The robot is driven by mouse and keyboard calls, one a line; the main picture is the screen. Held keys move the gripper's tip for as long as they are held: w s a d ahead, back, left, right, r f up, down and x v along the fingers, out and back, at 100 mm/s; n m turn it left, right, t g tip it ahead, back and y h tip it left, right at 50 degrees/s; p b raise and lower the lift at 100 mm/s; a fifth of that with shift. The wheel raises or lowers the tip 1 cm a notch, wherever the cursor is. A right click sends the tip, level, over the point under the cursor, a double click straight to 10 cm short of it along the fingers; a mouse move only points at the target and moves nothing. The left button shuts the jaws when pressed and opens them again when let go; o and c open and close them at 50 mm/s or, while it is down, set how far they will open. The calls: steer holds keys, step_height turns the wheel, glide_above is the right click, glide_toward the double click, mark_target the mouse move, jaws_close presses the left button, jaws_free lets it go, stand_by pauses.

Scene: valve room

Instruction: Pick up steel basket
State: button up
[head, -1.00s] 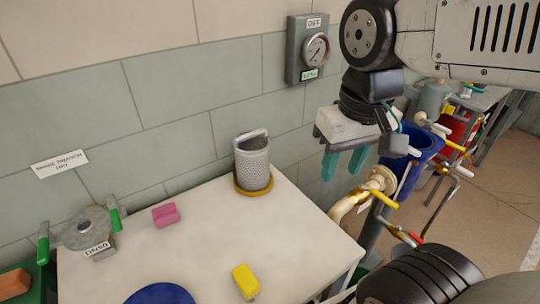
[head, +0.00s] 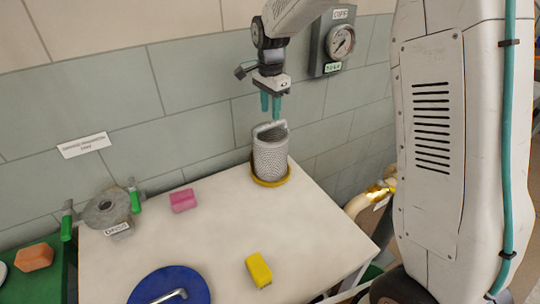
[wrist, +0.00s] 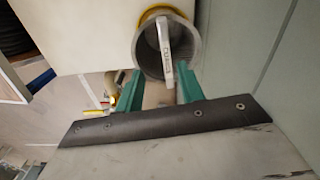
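The steel basket (head: 270,158) is a grey perforated cylinder with a bail handle across its top. It stands upright on a yellow round base (head: 271,182) at the back right of the white table. My gripper (head: 270,106) is above the basket with its two teal fingers pointing down and apart. In the wrist view the basket (wrist: 185,50) shows from above, its light handle (wrist: 166,50) lying in line with the gap between the open fingers (wrist: 158,85). The fingers hold nothing, and they look apart from the handle.
A pink block (head: 183,200), a yellow block (head: 259,270), a blue plate (head: 165,288) with a metal hook-shaped piece and a valve body with green handles (head: 107,208) are on the table. A gauge box (head: 340,41) is on the wall close to my arm.

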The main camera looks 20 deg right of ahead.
mark_target(269, 132)
steer(key=shift+m, duration=0.4)
steer(key=f, duration=0.6)
steer(key=w+f, duration=0.1)
steer(key=f, duration=0.2)
steer(key=shift+f, duration=0.4)
jaws_close()
steer(key=shift+w, duration=0.1)
stand_by(0.5)
